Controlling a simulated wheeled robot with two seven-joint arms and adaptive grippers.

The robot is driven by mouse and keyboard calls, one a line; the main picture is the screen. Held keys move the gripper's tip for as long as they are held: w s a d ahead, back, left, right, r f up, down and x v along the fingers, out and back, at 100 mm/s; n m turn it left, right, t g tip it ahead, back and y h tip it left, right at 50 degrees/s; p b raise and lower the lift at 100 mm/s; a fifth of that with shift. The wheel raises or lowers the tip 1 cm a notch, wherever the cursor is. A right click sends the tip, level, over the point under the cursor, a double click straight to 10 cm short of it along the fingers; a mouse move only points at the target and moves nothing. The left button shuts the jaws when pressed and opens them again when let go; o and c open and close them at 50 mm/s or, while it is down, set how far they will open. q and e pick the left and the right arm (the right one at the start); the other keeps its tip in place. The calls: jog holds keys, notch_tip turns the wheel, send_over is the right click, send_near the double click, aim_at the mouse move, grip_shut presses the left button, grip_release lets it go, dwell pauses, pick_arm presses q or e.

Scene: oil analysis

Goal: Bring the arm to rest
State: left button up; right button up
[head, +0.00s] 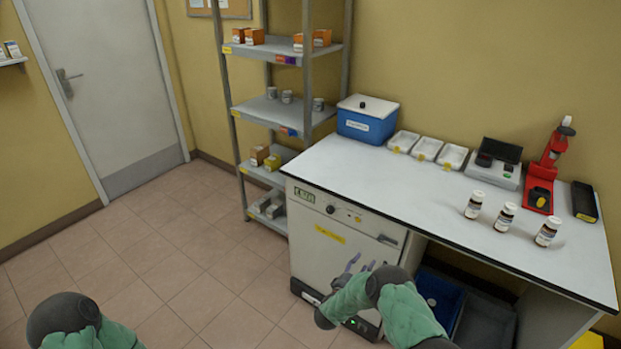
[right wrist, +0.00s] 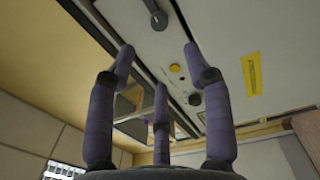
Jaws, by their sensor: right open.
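My right arm, in a green sleeve, reaches in from the bottom of the head view. Its gripper (head: 357,268) is in front of the white cabinet under the bench, below the bench top. In the right wrist view the purple fingers (right wrist: 160,95) are spread open with nothing between them. Behind them is the cabinet front (right wrist: 225,50) with its handle, knobs and yellow label. My left arm shows at the bottom left of the head view only as a dark joint and a green sleeve. My left gripper is out of the picture.
The bench top (head: 400,183) carries a blue box (head: 367,119), white trays (head: 426,149), a grey instrument (head: 496,165), a red device (head: 547,165) and three bottles (head: 504,217). A shelf rack (head: 280,50) stands behind. The tiled floor (head: 170,270) at left is clear.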

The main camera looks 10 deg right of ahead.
jog(key=s+a+f+m+g+y, duration=0.35)
jog(key=s+a+f+y, duration=0.55)
jog(key=a+f+y, duration=0.4)
jog(key=s+a+m+g+y, duration=0.1)
jog(key=s+a, duration=0.3)
jog(key=s, duration=0.5)
jog(key=s+a+m+g+y, duration=0.2)
jog(key=s+a+m+g, duration=0.1)
jog(key=s, duration=0.6)
jog(key=s+a+m+g+y, duration=0.1)
jog(key=s+a+m+g, duration=0.2)
jog(key=s, duration=0.6)
jog(key=shift+a+f+g+y, duration=0.15)
jog(key=shift+a+g+y, duration=0.35)
jog(key=shift+a, duration=0.7)
jog(key=shift+w, duration=0.1)
